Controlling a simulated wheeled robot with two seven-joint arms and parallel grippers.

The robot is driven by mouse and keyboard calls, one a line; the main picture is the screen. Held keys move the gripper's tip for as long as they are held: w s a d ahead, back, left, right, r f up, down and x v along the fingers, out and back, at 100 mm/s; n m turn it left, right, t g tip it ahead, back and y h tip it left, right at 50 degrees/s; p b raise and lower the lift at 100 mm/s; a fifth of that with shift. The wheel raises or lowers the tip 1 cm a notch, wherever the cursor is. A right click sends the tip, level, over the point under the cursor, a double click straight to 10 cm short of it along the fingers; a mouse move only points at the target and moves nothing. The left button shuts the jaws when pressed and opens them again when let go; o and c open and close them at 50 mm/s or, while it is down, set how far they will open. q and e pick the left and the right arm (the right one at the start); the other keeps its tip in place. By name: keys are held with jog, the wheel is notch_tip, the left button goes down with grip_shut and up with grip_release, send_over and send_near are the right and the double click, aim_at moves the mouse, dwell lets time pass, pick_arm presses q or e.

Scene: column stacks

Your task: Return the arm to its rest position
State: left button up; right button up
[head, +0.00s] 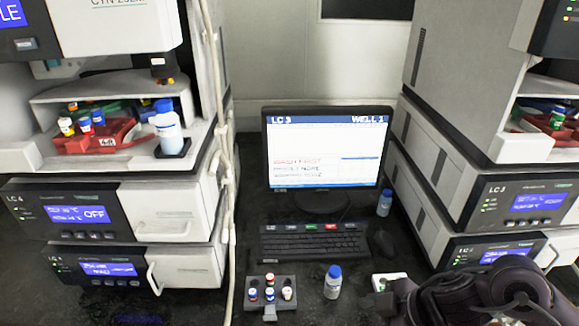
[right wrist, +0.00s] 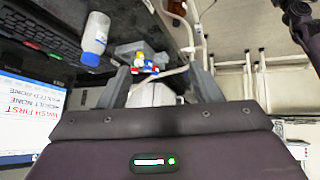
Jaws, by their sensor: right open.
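My right arm (head: 480,298) comes in at the bottom right of the head view, dark and bent, over the front of the bench. In the right wrist view my right gripper (right wrist: 163,68) has its two grey fingers spread apart. I see nothing held between them. The vial rack (right wrist: 130,48) with its small capped vials shows beyond the fingers, apart from them. My left gripper is not identifiable in either view. A dark jointed part (right wrist: 300,14) shows at the top right of the wrist view; I cannot tell what it is.
The grey vial rack (head: 270,309) and a blue-capped bottle (head: 332,285) stand at the bench front. A small white item (head: 388,278) lies beside my right arm. A keyboard (head: 314,243), monitor (head: 327,150) and another bottle (head: 384,204) stand behind. Instrument stacks (head: 180,225) (head: 510,200) flank the bench.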

jog(key=w+a+r+m+t, duration=0.1)
jog(key=w+a+m+t, duration=0.15)
jog(key=a+t, duration=0.2)
jog(key=s+d+f+m+g+h, duration=0.5)
jog(key=s+d+f+m+h, duration=0.3)
jog(key=s+m, duration=0.3)
notch_tip(320, 180, down, 28)
jog(key=s+d+y, duration=0.1)
jog(key=s, duration=0.1)
pick_arm(q)
jog(key=shift+s, duration=0.3)
pick_arm(e)
jog(key=s+d+f+g, duration=0.1)
jog(key=s+d+f, duration=0.1)
jog(key=s+f, duration=0.7)
jog(key=s+d+f+n+g, duration=0.1)
jog(key=s+d+f, duration=0.1)
jog(key=s+f, duration=0.7)
jog(key=shift+s+f, duration=0.4)
jog(key=shift+s, duration=0.45)
